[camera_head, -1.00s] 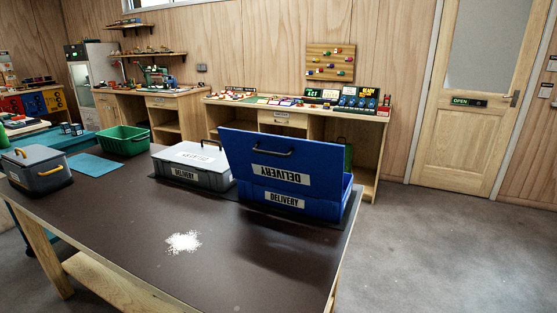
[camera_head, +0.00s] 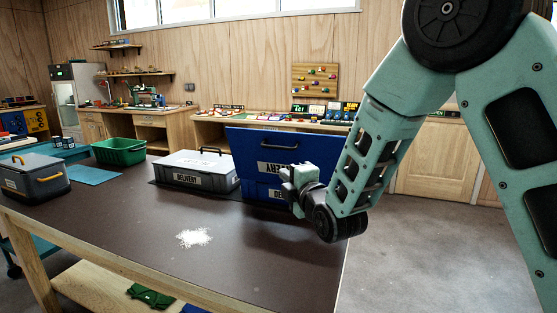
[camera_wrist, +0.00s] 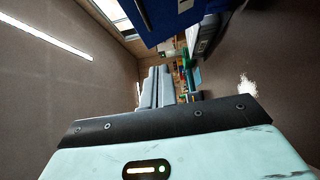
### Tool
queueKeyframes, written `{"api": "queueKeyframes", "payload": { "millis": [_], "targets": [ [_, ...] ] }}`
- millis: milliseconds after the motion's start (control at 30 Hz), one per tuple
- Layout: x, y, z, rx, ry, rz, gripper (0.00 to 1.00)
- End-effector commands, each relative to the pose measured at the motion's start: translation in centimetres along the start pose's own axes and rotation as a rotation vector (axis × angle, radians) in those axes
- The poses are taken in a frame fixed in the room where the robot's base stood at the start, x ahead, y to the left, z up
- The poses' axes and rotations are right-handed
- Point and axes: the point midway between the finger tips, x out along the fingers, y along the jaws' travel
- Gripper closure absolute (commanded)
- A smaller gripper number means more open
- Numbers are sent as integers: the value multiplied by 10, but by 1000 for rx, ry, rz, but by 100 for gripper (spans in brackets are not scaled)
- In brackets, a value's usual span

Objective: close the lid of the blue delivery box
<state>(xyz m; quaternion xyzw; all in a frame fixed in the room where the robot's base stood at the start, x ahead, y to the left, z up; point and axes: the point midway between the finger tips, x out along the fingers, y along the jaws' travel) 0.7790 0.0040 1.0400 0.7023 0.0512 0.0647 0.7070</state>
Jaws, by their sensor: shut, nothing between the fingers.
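The blue delivery box (camera_head: 262,190) stands on the dark table at its far right. Its lid (camera_head: 250,145) is up, standing steeply above the body, with a handle and a DELIVERY label on the face towards me. My gripper (camera_head: 287,182) is in front of the box's right part and hides part of the label and body. Whether it touches the box I cannot tell. In the wrist view my gripper (camera_wrist: 158,78) has its fingers together and empty, and a blue panel of the box (camera_wrist: 165,18) shows at the top.
A closed grey delivery box (camera_head: 195,170) stands just left of the blue one. A green crate (camera_head: 118,151) and a grey box with yellow handles (camera_head: 35,176) are further left. White grains (camera_head: 194,237) lie on the table (camera_head: 120,225). The table's middle is otherwise clear.

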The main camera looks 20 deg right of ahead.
Motion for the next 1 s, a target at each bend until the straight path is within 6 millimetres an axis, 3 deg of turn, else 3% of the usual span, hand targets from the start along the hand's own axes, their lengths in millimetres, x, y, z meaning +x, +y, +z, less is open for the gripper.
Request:
{"api": "queueKeyframes", "payload": {
  "millis": [267,700,1000],
  "targets": [
    [19,7,11,-79,-22,68,100],
    [105,13,12,-75,-21,66,100],
    [128,15,38,-75,-21,64,100]
  ]
}}
